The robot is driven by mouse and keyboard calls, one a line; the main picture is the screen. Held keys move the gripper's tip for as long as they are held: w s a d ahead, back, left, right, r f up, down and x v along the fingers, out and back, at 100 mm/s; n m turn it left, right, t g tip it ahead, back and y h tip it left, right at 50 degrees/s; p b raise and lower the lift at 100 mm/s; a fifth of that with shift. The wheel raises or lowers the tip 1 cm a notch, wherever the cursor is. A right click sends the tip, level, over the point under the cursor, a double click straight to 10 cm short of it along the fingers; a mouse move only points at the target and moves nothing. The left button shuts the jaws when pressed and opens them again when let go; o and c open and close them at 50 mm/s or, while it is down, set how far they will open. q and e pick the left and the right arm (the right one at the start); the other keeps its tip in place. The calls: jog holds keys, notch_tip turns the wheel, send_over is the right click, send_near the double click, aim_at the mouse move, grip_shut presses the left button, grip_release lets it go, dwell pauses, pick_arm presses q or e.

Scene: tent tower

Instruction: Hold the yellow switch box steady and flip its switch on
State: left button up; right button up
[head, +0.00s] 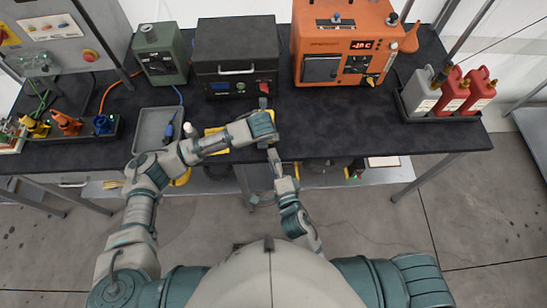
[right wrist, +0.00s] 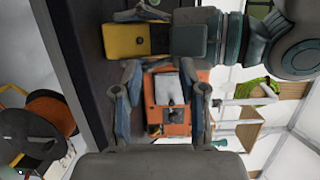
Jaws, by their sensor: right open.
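The yellow switch box (right wrist: 122,41) shows at the top of the right wrist view, against the dark tabletop. In the head view only a small yellow part (head: 271,115) shows beside my left gripper (head: 266,122), near the table's front edge. My left gripper's fingers lie along two opposite sides of the box, with its palm (right wrist: 190,40) above it. My right gripper (head: 274,158) is open and empty, just in front of the table edge, apart from the box. Its two fingers (right wrist: 162,85) show in the right wrist view.
Behind stand a black case (head: 235,75), a green unit (head: 160,55) and an orange machine (head: 345,50). A grey tray (head: 157,128) and a partly covered yellow item (head: 213,131) lie left. Red canisters (head: 468,90) stand at right. Tabletop (head: 350,125) right of the grippers is clear.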

jog(key=shift+a, duration=0.15)
jog(key=c, duration=0.5)
jog(key=s+a+y, duration=0.1)
jog(key=a+y, duration=0.1)
jog(key=s+a+r+y, duration=0.1)
jog(key=a+y, duration=0.1)
jog(key=a, duration=0.1)
jog(key=s+a+r+y, duration=0.1)
jog(key=a+y, duration=0.1)
jog(key=a, duration=0.1)
jog(key=shift+r, duration=0.25)
grip_shut()
notch_tip(320, 180, up, 4)
jog(key=s+a+m+t+y, duration=0.1)
jog(key=s+a+m+t, duration=0.15)
jog(key=m, duration=0.25)
jog(key=w+d+f+m+h, duration=0.1)
jog(key=d+f+m+h, duration=0.2)
jog(key=f+m+h, duration=0.2)
jog(key=w+d+f+m+g+h, duration=0.1)
jog(key=d+f+m+h, duration=0.3)
jog(key=m+h, duration=0.4)
jog(key=w+m, duration=0.1)
jog(key=m, duration=0.3)
jog(key=shift+f, duration=0.35)
